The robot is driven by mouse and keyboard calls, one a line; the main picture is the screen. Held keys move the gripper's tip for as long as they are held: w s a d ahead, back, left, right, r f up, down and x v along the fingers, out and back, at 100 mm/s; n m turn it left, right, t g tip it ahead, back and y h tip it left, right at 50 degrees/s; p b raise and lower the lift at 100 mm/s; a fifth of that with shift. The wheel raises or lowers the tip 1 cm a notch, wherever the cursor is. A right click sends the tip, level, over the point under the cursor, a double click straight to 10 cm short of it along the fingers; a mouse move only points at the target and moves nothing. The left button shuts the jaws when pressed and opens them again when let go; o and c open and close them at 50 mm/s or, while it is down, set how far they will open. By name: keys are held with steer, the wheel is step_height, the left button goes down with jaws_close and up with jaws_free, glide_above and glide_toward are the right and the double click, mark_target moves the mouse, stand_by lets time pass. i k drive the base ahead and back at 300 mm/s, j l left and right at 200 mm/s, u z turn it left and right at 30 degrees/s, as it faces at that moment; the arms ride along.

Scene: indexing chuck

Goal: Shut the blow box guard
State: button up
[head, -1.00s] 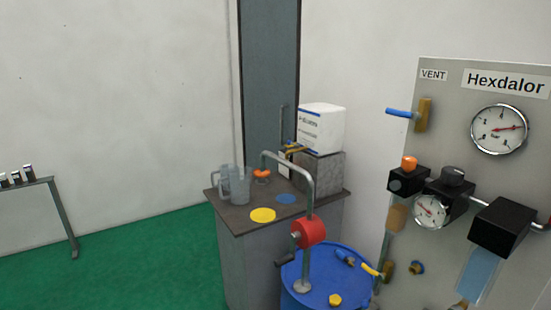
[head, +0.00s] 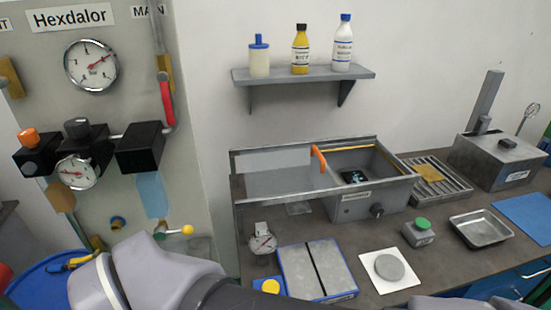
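A grey open-topped box (head: 375,193), which I take to be the blow box, stands on the bench in the head view, right of the middle. Its guard looks like the pale see-through panel (head: 272,175) on rails, with an orange handle (head: 319,159) at its right end. The panel lies to the left of the box and leaves the box uncovered. A small dark object (head: 354,176) lies inside. A dark knob (head: 377,210) is on the front. My gripper is not in view; only links of my arm show along the bottom edge.
On the bench (head: 452,258) are a dial gauge (head: 263,241), a blue-edged plate (head: 318,268), a white pad with a grey disc (head: 390,268), a green-topped block (head: 420,232) and a metal tray (head: 481,228). A shelf (head: 300,76) with bottles is above. The Hexdalor panel (head: 130,60) stands left.

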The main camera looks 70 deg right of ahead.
mark_target(315, 149)
steer(key=z, duration=2.4)
steer(key=j+z, duration=0.35)
steer(key=k+j+z, duration=0.1)
steer(key=j+z, duration=0.2)
steer(key=j, duration=0.25)
